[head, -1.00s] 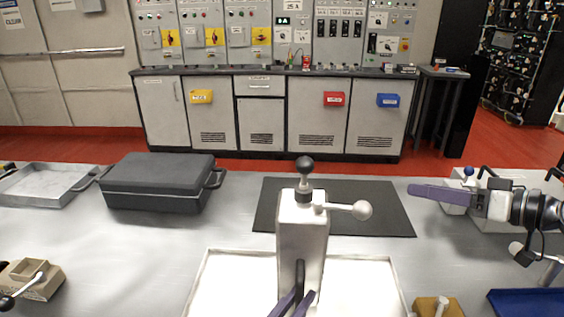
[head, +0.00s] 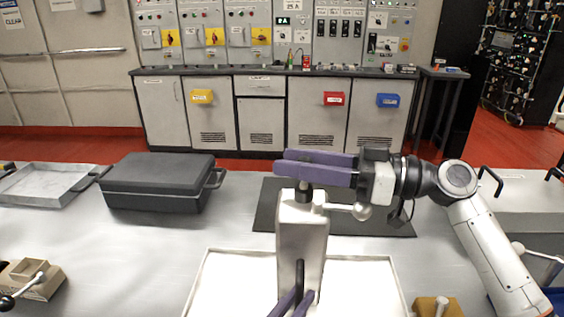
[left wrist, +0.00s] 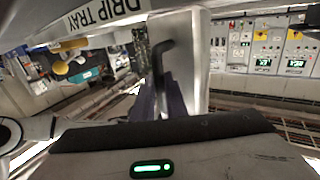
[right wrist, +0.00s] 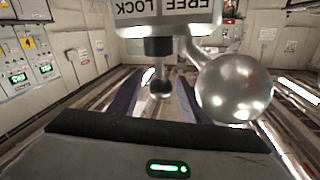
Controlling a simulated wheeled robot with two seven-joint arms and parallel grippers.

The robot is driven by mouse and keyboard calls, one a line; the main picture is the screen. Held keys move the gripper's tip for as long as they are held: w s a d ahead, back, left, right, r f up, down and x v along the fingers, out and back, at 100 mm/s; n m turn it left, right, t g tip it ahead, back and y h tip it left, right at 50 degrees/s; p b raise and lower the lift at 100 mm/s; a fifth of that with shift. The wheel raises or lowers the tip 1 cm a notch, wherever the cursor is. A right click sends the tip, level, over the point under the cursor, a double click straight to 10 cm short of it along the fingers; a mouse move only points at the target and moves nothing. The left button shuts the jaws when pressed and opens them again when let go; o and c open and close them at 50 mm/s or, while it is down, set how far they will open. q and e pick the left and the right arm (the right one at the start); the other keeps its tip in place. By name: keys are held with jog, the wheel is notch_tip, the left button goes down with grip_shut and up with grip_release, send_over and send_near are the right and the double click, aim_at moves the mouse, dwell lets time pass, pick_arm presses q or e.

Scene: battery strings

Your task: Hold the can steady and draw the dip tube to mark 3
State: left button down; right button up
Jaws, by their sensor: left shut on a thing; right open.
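The pale can (head: 301,240) stands upright at the middle of the bench. My left gripper (head: 295,300) is shut on its black handle (head: 299,270), which also shows in the left wrist view (left wrist: 158,62). My right gripper (head: 283,162) is open above the can, its purple fingers level. In the head view the fingers hide the knob. A lever with a silver ball (right wrist: 233,88) sits beside a "FREE LOCK" label (right wrist: 165,10). I see no tube marks.
The can stands in a pale drip tray (head: 204,287), with a dark mat (head: 395,222) behind. A black case (head: 158,185) and metal tray (head: 40,188) are at left. A yellow block (head: 430,305) lies right of the drip tray. The silver ball is close to my right fingers.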

jog(key=shift+w+a, duration=0.15)
jog(key=shift+a, duration=0.6)
jog(key=shift+w+a, duration=0.15)
jog(key=shift+a, duration=0.55)
jog(key=shift+c, duration=0.5)
